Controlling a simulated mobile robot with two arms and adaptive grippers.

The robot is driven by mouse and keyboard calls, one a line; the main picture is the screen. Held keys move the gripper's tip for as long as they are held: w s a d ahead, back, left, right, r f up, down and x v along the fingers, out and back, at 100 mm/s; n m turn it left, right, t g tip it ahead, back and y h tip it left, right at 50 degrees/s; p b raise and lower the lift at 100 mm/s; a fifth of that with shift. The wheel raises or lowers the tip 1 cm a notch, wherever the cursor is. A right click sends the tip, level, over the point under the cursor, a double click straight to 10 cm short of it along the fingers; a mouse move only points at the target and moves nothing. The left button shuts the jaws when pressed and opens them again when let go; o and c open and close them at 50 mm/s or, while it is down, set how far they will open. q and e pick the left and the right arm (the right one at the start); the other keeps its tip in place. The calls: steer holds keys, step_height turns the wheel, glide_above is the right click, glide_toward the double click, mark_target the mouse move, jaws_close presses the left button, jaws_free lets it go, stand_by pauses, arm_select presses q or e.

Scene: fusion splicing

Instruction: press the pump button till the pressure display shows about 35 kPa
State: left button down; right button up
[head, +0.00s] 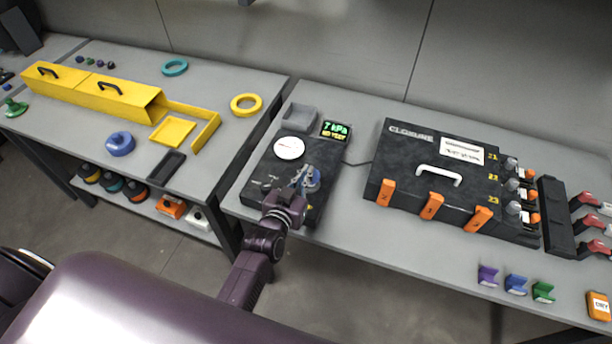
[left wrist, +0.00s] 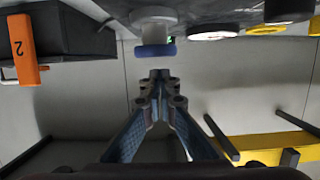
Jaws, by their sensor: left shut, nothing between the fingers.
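The dark pump unit (head: 262,180) sits on the grey bench. Its pressure display (head: 336,130) reads 7 kPa in green, with a smaller line below that I cannot read surely. The pump button (head: 314,182) is blue and partly hidden by my left gripper (head: 302,178). The left gripper is shut and empty, right at the button. In the left wrist view the blue button cap (left wrist: 156,51) shows just beyond the closed fingertips (left wrist: 160,75), seemingly with a small gap. My right gripper is not in view.
To the right stands a large black case (head: 400,150) with orange latches (head: 432,206). Yellow parts (head: 105,92) and a yellow ring (head: 246,104) lie on the left bench.

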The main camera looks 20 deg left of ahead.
arm_select(q)
steer(key=shift+b+v, duration=0.6)
steer(key=shift+v, duration=0.55)
steer(key=b+v, duration=0.1)
steer(key=v, duration=0.6)
steer(key=shift+s+r, duration=0.25)
steer(key=shift+s, duration=0.1)
